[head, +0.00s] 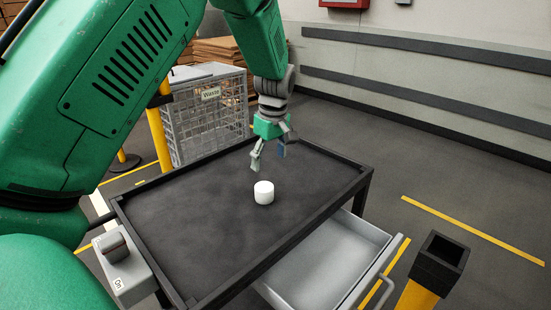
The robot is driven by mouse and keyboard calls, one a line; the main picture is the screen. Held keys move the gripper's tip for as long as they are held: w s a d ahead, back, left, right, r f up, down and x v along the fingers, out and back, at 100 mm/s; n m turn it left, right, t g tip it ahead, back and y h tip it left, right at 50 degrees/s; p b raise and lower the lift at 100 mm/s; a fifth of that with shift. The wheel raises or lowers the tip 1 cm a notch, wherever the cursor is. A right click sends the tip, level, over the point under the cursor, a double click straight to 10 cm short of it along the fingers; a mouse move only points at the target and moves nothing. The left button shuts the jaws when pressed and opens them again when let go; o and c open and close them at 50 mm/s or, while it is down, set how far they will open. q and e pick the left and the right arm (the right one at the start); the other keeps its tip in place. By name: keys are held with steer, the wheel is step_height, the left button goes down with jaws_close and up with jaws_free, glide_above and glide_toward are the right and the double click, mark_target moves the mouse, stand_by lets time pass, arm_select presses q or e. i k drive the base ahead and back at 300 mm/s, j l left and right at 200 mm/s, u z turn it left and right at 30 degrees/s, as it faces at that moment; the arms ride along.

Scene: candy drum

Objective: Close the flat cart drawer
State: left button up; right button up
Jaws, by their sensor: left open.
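The flat cart (190,222) has a dark top with a low raised rim. Its light grey drawer (325,262) is pulled out at the front right side, with a grey bar handle (378,274) along its outer edge. The drawer's visible inside is empty. My left gripper (270,163) hangs over the far part of the cart top, fingers pointing down and spread open, with nothing between them. It is well away from the drawer, up and to the left of it. My right gripper is not in view.
A white cylinder (264,193) stands on the cart top just below my left gripper. A grey control box (122,266) is at the cart's left corner. A yellow post with a black top (438,262) stands right of the drawer. A wire waste bin (208,115) stands behind.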

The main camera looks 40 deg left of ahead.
mark_target(336, 266)
steer(key=k+l, duration=0.75)
steer(key=l, duration=0.2)
